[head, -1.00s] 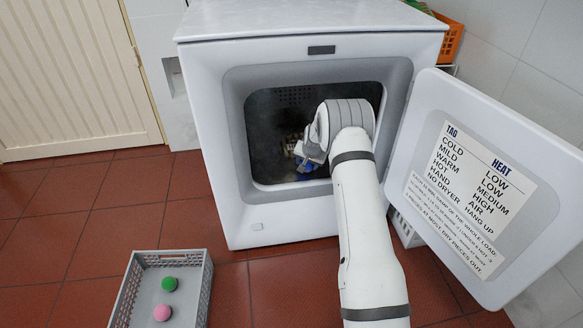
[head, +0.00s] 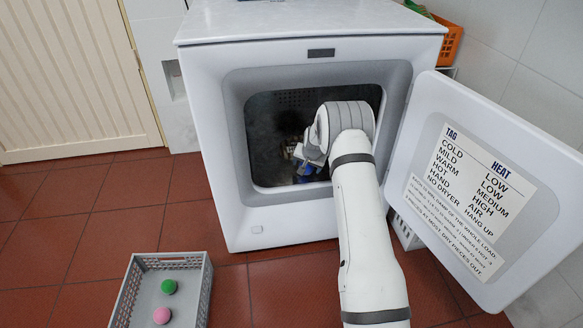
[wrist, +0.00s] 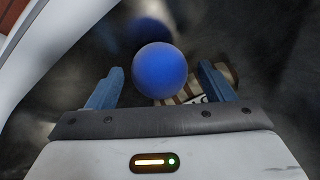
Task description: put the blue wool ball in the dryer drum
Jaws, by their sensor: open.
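The blue wool ball (wrist: 160,70) shows in the wrist view, inside the dryer drum (head: 264,125). It is between and slightly beyond the blue fingertips of my gripper (wrist: 159,76), with a gap to the finger on each side. The gripper is open. In the head view, my gripper (head: 307,166) reaches through the round-cornered opening into the drum, and my arm hides part of the opening. I cannot tell whether the ball rests on the drum wall.
A striped cloth (wrist: 190,96) lies in the drum behind the ball. The dryer door (head: 480,185) stands open at the right. A grey basket (head: 200,290) on the floor holds a green ball (head: 169,286) and a pink ball (head: 162,316). An orange crate (head: 446,42) is behind the dryer.

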